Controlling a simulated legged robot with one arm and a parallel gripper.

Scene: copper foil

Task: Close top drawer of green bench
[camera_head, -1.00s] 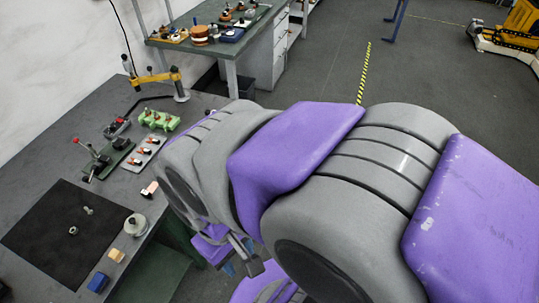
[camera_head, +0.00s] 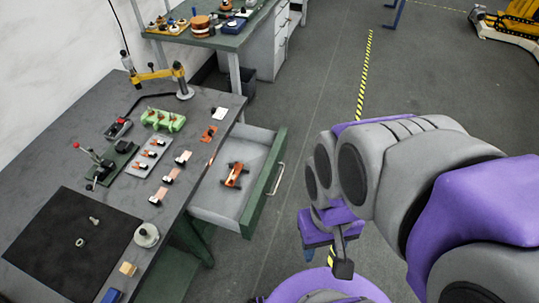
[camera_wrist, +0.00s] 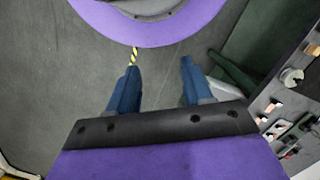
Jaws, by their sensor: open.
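The green bench (camera_head: 195,245) stands at the left in the head view, with a dark grey top. Its drawer (camera_head: 212,203) is pulled out to the right, with a grey inside, a green front (camera_head: 266,182) and a pale bar handle (camera_head: 277,178). An orange and black item (camera_head: 235,175) lies in the drawer. My gripper (camera_wrist: 160,66) has its two blue fingers apart and nothing between them in the wrist view. In the head view it hangs low, right of and nearer than the drawer, apart from it; its fingers are only partly visible there.
The bench top holds a black mat (camera_head: 70,245), a green block holder (camera_head: 163,119) and several small tools. A second bench (camera_head: 235,38) with drawers stands behind. Open floor (camera_head: 318,110) with a yellow-black strip (camera_head: 364,75) lies right of the drawer.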

